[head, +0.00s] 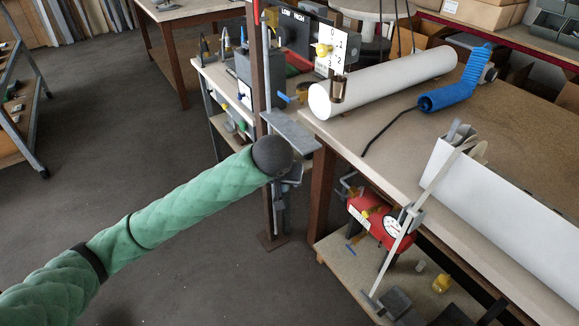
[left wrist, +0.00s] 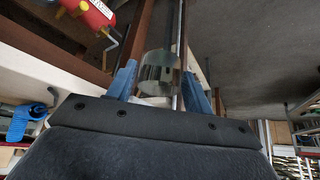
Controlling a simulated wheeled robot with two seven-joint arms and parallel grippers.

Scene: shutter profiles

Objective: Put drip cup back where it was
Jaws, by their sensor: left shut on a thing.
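My left gripper (left wrist: 160,88) has its two blue fingers closed on a grey, metallic-looking cylindrical cup, the drip cup (left wrist: 158,72). The cup sits between the fingertips in the left wrist view, beside a brown upright post. In the head view my left arm reaches in from the left and ends at the brown post, just below a small grey shelf plate (head: 290,130). The dark round wrist hides most of the gripper there, and I cannot make out the cup in that view. My right gripper is not in view.
The brown post (head: 262,70) stands close to my left wrist. The workbench (head: 400,150) on the right carries a white roll (head: 390,80), a blue coiled hose (head: 447,95) and a long white profile (head: 500,200). A red tank (head: 380,220) sits below. Floor at left is clear.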

